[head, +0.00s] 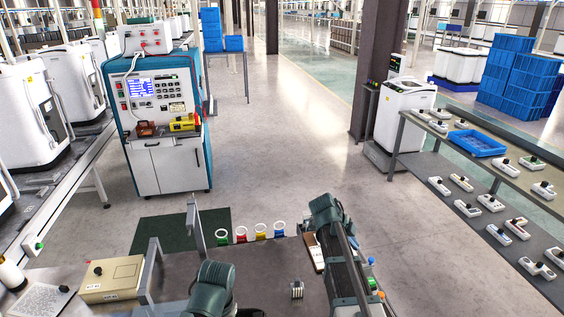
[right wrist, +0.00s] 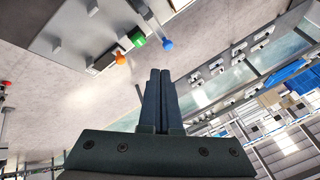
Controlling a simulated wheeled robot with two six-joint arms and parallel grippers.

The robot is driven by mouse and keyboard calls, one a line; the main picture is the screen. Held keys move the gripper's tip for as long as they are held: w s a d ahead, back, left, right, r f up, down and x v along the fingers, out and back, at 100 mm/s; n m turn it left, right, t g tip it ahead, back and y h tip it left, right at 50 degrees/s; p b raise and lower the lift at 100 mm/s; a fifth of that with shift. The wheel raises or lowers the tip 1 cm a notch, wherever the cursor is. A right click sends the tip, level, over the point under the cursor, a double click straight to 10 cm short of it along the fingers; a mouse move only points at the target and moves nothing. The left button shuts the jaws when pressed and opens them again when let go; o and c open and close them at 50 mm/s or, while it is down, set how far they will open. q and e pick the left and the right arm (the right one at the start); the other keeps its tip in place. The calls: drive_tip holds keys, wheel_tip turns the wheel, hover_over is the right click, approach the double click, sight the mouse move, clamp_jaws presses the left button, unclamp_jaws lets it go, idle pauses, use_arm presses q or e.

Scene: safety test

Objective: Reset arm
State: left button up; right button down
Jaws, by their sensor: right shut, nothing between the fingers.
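My right gripper (right wrist: 160,72) shows in the right wrist view, its two dark fingers pressed together with nothing between them. Beyond its tips is pale floor; a table corner with orange, green and blue knobs lies to the upper left, apart from the fingers. In the head view my right arm (head: 327,212) is bent over the right part of the near table, and its fingertips are hard to make out. My left arm (head: 213,287) shows as a dark green joint at the bottom centre; its gripper is not visible.
The near dark table (head: 265,268) carries coloured rings (head: 260,230) at its far edge and a beige box (head: 113,279) at left. A control cabinet (head: 165,120) stands beyond. At right, a bench (head: 445,150) holds a blue tray (head: 477,144) and switches. The floor between is clear.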

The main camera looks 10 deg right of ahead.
drive_tip(key=s+a+f+n+y, duration=0.1)
drive_tip(key=s+a+n+y, duration=0.1)
drive_tip(key=s+a+n, duration=0.4)
drive_tip(key=s+a+f+n+y, duration=0.1)
drive_tip(key=s+a+n, duration=0.5)
drive_tip(key=a+n, duration=0.7)
drive_tip(key=s+a+f+n+g+y, duration=0.1)
drive_tip(key=s+a+n+y, duration=0.1)
drive_tip(key=s+a+n, duration=0.5)
drive_tip(key=a+n, duration=0.3)
drive_tip(key=a, duration=0.2)
drive_tip(key=shift+a+f+n+y, duration=0.3)
drive_tip(key=shift+a+f, duration=0.05)
